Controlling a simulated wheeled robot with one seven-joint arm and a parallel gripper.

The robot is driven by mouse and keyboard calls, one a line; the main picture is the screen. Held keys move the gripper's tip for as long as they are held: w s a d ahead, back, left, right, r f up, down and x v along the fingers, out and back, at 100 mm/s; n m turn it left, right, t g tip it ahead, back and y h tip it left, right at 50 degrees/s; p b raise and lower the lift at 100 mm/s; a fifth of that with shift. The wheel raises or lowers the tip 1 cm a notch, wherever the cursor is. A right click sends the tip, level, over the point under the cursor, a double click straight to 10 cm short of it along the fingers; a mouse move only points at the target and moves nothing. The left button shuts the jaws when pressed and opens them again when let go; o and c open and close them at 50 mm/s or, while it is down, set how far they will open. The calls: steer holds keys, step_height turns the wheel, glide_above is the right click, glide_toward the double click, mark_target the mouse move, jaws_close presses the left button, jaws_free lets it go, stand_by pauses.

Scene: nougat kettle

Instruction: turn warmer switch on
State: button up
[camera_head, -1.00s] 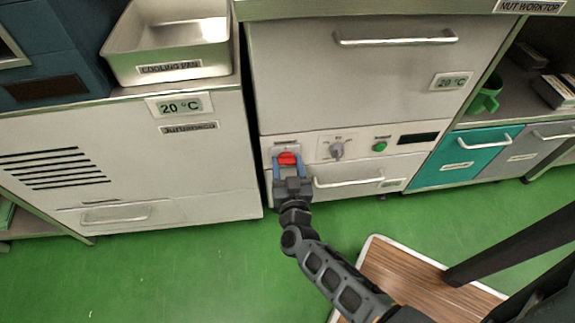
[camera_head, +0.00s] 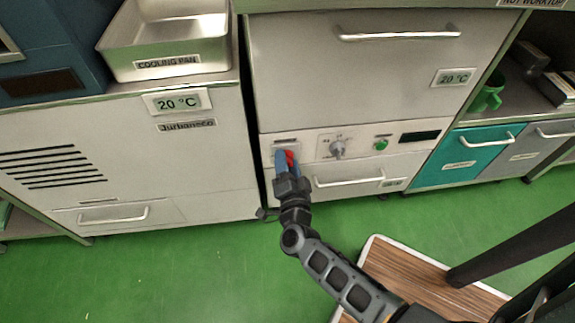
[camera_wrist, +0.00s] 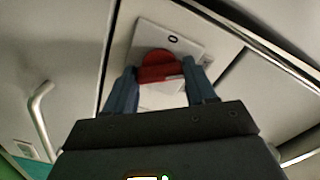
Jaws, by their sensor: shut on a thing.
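The warmer switch is a red knob (camera_head: 290,157) on a pale plate at the left end of the cabinet's control strip. In the wrist view the red knob (camera_wrist: 160,62) shows between the fingertips, in front of the white plate (camera_wrist: 185,38). My gripper (camera_head: 286,160) has blue fingers and is shut on the red knob. In the wrist view my gripper (camera_wrist: 161,76) has one finger on each side of it. The fingers hide part of the knob in the head view. Its exact turn angle is hard to tell.
Right of the knob are a grey dial (camera_head: 337,149), a green button (camera_head: 381,144) and a dark display (camera_head: 419,137). A drawer handle (camera_head: 348,182) is close to the right of my gripper. A cooling pan (camera_head: 170,45) stands on the left unit. Green floor is clear at left.

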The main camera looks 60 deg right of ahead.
steer(key=m+b, duration=0.2)
steer(key=m, duration=0.4)
steer(key=shift+s+f+m, duration=0.1)
steer(key=shift+f+m, duration=0.05)
steer(key=shift+m, duration=0.15)
stand_by(0.5)
steer(key=o, duration=1)
steer(key=shift+o, duration=0.2)
steer(key=p+v, duration=0.1)
steer(key=v, duration=0.6)
steer(key=shift+s+a, duration=0.2)
steer(key=shift+a, duration=0.15)
